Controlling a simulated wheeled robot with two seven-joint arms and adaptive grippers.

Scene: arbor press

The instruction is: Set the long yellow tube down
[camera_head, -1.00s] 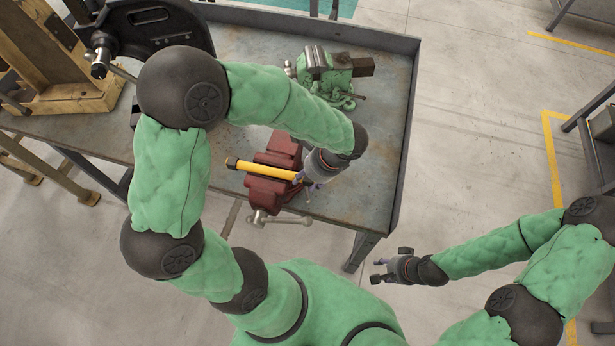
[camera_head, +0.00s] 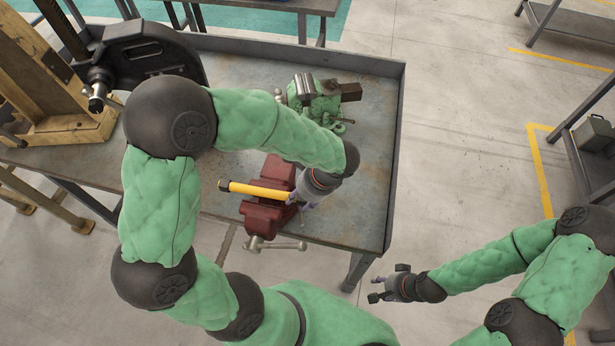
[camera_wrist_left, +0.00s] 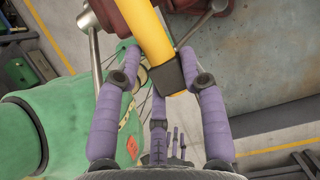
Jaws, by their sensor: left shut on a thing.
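The long yellow tube (camera_head: 252,190) has black ends and lies across the top of the red vise (camera_head: 264,212) at the bench's front edge. I cannot tell whether it rests on the vise or is held just above it. My left gripper (camera_head: 292,197) is shut on the tube near its right end. In the left wrist view, the purple fingers (camera_wrist_left: 158,82) are at the black end of the tube (camera_wrist_left: 154,38), with the red vise behind it. My right gripper (camera_head: 374,289) is away from the bench over the floor, its fingers apart and empty.
A green vise (camera_head: 316,100) stands on the grey workbench (camera_head: 362,200) behind my left arm. A black arbor press (camera_head: 150,55) and a wooden frame (camera_head: 45,85) stand at the left. Bare bench top lies to the right of the red vise.

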